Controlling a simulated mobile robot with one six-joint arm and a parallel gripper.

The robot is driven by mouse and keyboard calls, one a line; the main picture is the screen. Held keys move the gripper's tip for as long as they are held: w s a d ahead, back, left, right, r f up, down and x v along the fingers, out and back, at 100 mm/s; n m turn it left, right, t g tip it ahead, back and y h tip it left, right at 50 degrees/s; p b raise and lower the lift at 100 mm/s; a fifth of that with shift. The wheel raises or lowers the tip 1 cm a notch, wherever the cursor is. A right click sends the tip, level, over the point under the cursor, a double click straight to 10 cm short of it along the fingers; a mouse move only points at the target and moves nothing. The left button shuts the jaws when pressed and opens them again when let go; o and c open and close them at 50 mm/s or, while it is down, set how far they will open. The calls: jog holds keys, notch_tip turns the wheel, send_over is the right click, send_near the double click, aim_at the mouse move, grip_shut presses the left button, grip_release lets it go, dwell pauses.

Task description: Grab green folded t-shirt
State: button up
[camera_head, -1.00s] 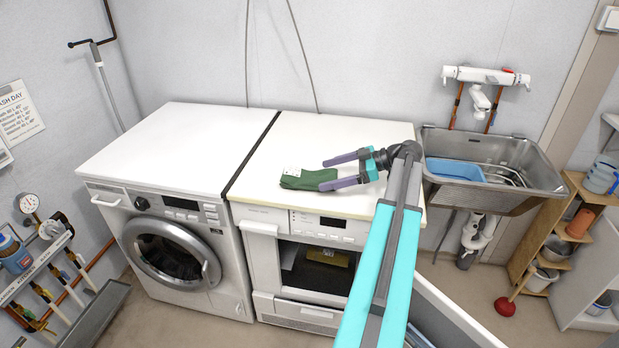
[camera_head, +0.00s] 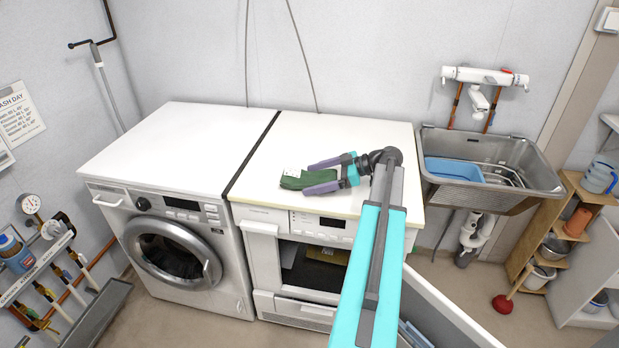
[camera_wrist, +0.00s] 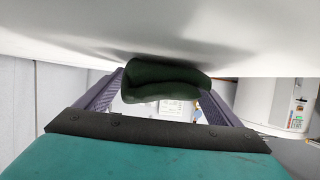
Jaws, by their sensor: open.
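The green folded t-shirt (camera_head: 300,180) lies on the white top of the right-hand machine, near its front edge, with a small white patch at its left end. My gripper (camera_head: 314,177) is open, low over the same top, and its purple fingers reach leftward on the far and near sides of the shirt. In the wrist view the shirt (camera_wrist: 165,80) shows dark green between the two finger ends (camera_wrist: 160,97). I cannot tell whether either finger touches it. The right part of the shirt is partly covered by the near finger in the head view.
A washing machine (camera_head: 170,225) stands to the left, its top (camera_head: 180,140) bare. The right-hand machine's door hangs open (camera_head: 450,310) below my arm. A metal sink (camera_head: 525,160) with a blue basin (camera_head: 453,170) is at the right. The wall rises behind both machines.

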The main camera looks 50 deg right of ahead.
aim_at(302, 173)
dwell(0.5)
jog(key=c, duration=1.2)
jog(key=shift+r, duration=0.15)
jog(key=shift+c, duration=0.2)
jog(key=shift+r+b, duration=0.55)
jog(key=shift+r, duration=0.7)
jog(key=shift+s+r, duration=0.2)
jog(key=shift+r, duration=0.15)
jog(key=s+b, duration=0.1)
jog(key=s, duration=0.4)
jog(key=s+r+b, duration=0.1)
jog(key=s, duration=0.4)
jog(key=s+b, duration=0.1)
jog(key=s, duration=0.4)
jog(key=shift+s+d+r, duration=0.25)
jog(key=shift+s+d, duration=0.05)
